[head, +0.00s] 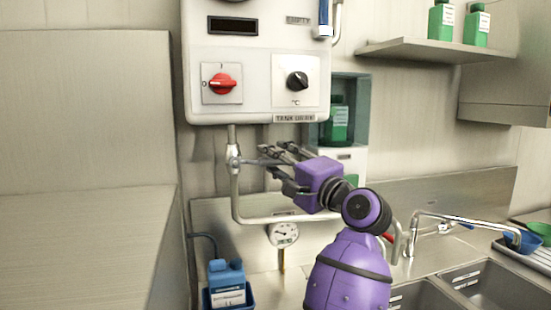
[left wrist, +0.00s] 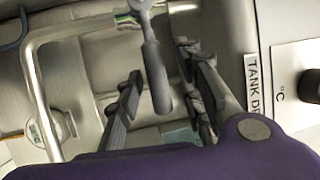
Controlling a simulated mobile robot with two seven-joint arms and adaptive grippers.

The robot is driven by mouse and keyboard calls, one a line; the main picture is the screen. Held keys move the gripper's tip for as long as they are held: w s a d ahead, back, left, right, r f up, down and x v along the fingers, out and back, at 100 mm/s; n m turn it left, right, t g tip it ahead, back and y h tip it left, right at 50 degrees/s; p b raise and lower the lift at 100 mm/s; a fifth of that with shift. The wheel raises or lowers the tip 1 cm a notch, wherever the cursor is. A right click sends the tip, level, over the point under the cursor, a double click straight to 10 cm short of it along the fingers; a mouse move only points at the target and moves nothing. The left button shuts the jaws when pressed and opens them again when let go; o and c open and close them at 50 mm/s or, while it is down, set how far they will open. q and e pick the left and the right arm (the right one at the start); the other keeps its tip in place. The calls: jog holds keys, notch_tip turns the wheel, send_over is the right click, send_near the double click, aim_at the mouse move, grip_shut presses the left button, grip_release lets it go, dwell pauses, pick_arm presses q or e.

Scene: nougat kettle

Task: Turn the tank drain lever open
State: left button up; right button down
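The tank drain lever (head: 252,162) is a thin grey handle on a metal valve (head: 233,157) in the pipe under the white control box. In the head view it points right from the valve. My left gripper (head: 270,160) is at its free end, with the fingers pointing left. In the left wrist view the lever's dark grey grip (left wrist: 157,75) lies between the spread fingers of my left gripper (left wrist: 160,65). Gaps show on both sides of the grip. The lever's tip is partly hidden by the fingers in the head view. My right gripper is out of view.
The white control box (head: 257,95) with red and black knobs hangs just above my gripper. The drain pipe (head: 236,200) bends below it, near a round gauge (head: 283,234). A blue canister (head: 226,282) stands lower left. A faucet (head: 440,222) and sinks are at right.

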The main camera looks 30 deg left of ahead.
pick_arm(q)
jog(key=shift+f, duration=0.1)
grip_shut()
dwell(0.3)
